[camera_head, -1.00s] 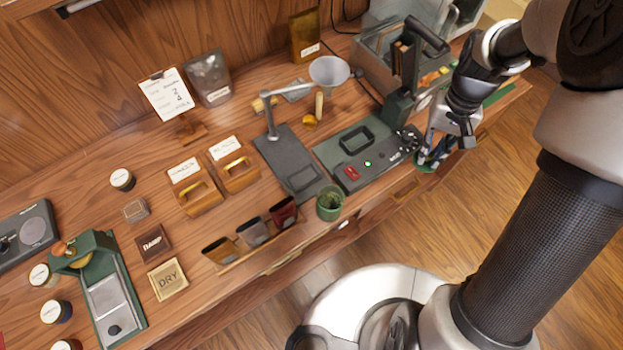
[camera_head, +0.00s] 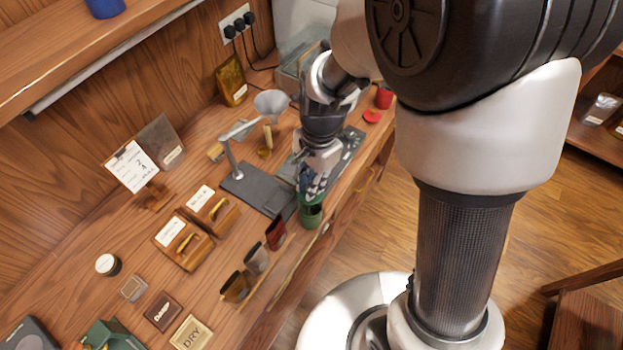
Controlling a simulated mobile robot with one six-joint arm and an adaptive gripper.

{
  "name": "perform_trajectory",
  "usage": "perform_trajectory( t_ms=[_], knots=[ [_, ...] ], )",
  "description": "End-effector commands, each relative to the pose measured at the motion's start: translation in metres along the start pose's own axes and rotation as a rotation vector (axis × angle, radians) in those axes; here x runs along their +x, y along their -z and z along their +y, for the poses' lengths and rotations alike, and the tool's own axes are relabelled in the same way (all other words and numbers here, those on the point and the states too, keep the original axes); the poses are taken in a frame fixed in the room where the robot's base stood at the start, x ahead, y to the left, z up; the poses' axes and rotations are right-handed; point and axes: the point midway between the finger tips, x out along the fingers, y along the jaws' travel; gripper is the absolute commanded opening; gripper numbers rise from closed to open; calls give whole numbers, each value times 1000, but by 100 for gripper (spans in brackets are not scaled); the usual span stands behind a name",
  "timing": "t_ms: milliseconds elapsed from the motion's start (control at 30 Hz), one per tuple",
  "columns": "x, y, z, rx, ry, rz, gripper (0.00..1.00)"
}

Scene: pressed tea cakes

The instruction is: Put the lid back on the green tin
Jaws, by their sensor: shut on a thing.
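The green tin (camera_head: 311,217) stands upright near the front edge of the bench, right of the row of small pouches. My gripper (camera_head: 310,192) points down just above the tin. It is shut on the green lid (camera_head: 309,199), of which only a little shows below the fingers. The lid is over or very close to the tin's mouth. I cannot tell whether it touches the rim or is level, as the fingers and the small scale hide this.
A grey stand (camera_head: 258,188) and a dark control panel (camera_head: 349,146) lie behind my gripper. Dark pouches (camera_head: 257,259) stand in a row left of the tin. A red cup (camera_head: 384,97) and a red lid (camera_head: 372,116) are at the far right of the bench.

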Motion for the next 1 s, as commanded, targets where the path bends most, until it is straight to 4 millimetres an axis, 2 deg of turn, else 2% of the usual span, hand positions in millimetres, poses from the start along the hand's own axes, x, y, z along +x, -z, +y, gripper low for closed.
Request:
perform_trajectory(
  t_ms=[300, 500, 1000],
  knots=[
    [35, 4, 0, -1, -1, -1, 0],
    [48, 6, 0, -1, -1, 0, 0],
    [51, 7, 0, -1, 0, 0, 0]
  ],
)
